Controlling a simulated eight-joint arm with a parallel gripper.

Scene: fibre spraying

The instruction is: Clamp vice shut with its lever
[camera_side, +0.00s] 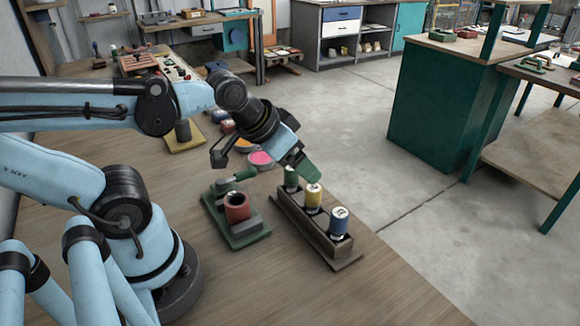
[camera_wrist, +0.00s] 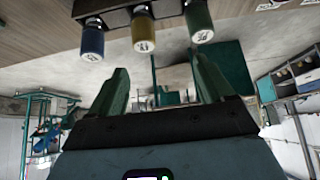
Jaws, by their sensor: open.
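The vice (camera_side: 237,231) stands on the wooden bench in the side view, with a green base and grey jaw blocks. A red cylinder (camera_side: 237,207) sits upright between the blocks. A green bar, seemingly the lever (camera_side: 239,176), lies at the vice's far end. My gripper (camera_side: 305,169) is to the right of the vice and apart from it, over the far end of a rack. In the wrist view its two green fingers (camera_wrist: 158,80) are spread with nothing between them. The vice is not in the wrist view.
The wooden rack (camera_side: 318,240) holds a green spool (camera_side: 291,180), a yellow spool (camera_side: 313,196) and a blue spool (camera_side: 339,221). A pink-filled bowl (camera_side: 260,160) and a dark cylinder on a yellow base (camera_side: 184,142) stand farther back. The near bench is clear.

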